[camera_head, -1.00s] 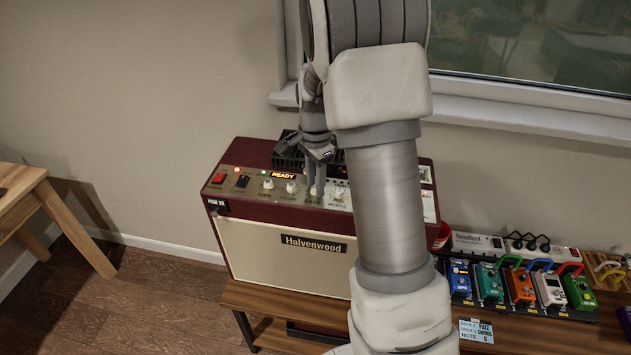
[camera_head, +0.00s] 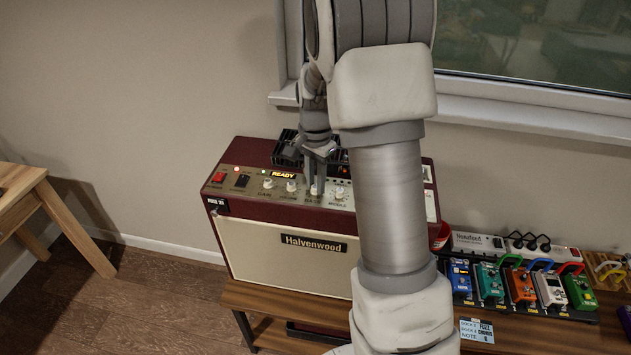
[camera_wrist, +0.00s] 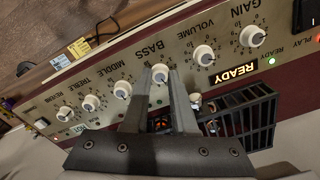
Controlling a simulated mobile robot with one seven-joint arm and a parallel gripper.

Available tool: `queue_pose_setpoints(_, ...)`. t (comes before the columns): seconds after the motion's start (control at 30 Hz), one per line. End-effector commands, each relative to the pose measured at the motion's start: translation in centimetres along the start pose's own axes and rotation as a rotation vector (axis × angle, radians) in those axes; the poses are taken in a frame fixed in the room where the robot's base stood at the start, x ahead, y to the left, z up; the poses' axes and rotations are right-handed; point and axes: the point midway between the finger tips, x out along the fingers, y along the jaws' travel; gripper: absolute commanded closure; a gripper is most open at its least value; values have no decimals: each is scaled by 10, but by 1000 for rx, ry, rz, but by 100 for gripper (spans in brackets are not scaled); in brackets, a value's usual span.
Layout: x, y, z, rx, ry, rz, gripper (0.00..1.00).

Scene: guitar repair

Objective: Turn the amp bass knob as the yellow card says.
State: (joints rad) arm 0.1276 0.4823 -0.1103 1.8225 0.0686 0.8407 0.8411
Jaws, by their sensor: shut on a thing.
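The maroon amp (camera_head: 228,226) with a cream grille stands on a wooden bench, its control panel on top. In the wrist view its knobs form a row, and the bass knob (camera_wrist: 160,73) sits under the BASS label. My gripper (camera_wrist: 161,72) is shut on the bass knob, a finger on each side. In the head view my gripper (camera_head: 316,188) reaches down to the panel, and its fingers partly cover the knob. A small pale yellowish card (camera_wrist: 79,48) shows beyond the panel in the wrist view; its writing is too small to read.
The middle knob (camera_wrist: 122,89) and volume knob (camera_wrist: 203,55) flank the fingers closely. A dark slotted unit (camera_wrist: 240,118) lies behind the panel. Several coloured pedals (camera_head: 520,287), a power strip (camera_head: 478,243) and a blue note card (camera_head: 476,331) are on the right.

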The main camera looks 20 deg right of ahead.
Motion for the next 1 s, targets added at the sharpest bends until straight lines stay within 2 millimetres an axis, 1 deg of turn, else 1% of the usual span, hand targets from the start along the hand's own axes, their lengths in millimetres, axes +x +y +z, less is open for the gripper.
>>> queue_pose_setpoints(1.0, -1, 0, 0, -964, 0, 0, 100)
